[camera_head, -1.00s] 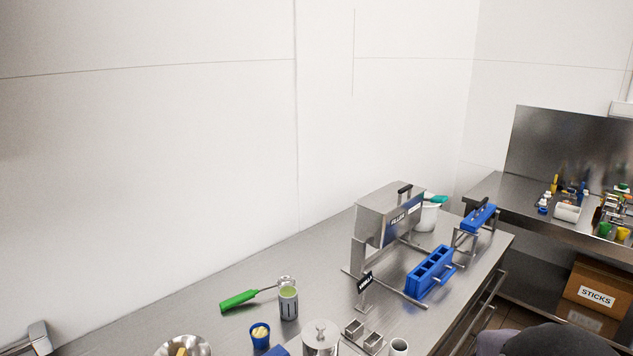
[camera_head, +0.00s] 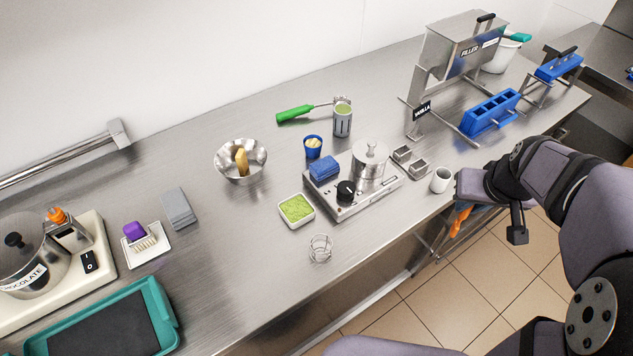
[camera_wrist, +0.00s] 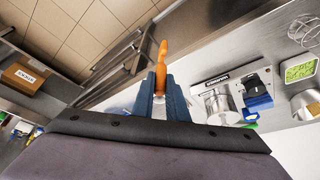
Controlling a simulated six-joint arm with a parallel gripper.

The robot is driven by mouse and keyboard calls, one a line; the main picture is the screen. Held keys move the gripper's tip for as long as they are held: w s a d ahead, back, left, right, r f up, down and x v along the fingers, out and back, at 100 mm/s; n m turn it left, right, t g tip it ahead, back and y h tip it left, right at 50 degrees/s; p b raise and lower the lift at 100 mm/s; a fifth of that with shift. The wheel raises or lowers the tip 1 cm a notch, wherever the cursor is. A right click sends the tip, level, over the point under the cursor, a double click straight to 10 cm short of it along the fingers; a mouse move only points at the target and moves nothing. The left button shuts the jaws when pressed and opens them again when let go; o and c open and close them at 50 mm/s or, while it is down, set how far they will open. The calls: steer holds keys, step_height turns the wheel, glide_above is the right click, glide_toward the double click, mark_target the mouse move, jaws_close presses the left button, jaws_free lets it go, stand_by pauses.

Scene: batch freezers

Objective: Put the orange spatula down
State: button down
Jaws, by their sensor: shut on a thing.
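The orange spatula (camera_head: 459,222) hangs below my wrist at the counter's front edge, out over the floor. In the wrist view, the spatula's orange part (camera_wrist: 162,56) stands up between the two blue-grey fingers of my gripper (camera_wrist: 161,88), which is shut on it. The rest of the spatula is hidden by the fingers and wrist. In the head view, the fingers are mostly hidden behind my arm.
A white cup (camera_head: 440,180) stands close to my wrist near the counter edge. A hot plate (camera_head: 352,195) with a steel pot (camera_head: 369,160), a green-filled tray (camera_head: 297,210) and a wire stand (camera_head: 320,248) are left of it. Bare counter (camera_head: 240,260) lies farther left.

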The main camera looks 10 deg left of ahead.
step_height(320, 180, up, 11)
steer(key=shift+f, duration=0.1)
steer(key=w+a+r+n+y, duration=0.1)
steer(key=w+a+n, duration=0.25)
steer(key=a, duration=0.95)
steer(key=w+a+r+n+y, duration=0.15)
steer(key=w+a, duration=0.35)
steer(key=a, duration=0.7)
steer(key=s+a+n+g, duration=0.1)
steer(key=s+a+n, duration=0.1)
steer(key=a, duration=1)
steer(key=s+a+f+n+y+p, duration=0.1)
steer(key=s+a+n, duration=0.1)
steer(key=s+a, duration=0.75)
steer(key=s+a+f+n, duration=0.2)
steer(key=s+a, duration=0.3)
steer(key=a, duration=0.9)
step_height(320, 180, down, 15)
steer(key=p, duration=0.3)
steer(key=shift+g, duration=0.4)
steer(key=shift+s+d, duration=0.1)
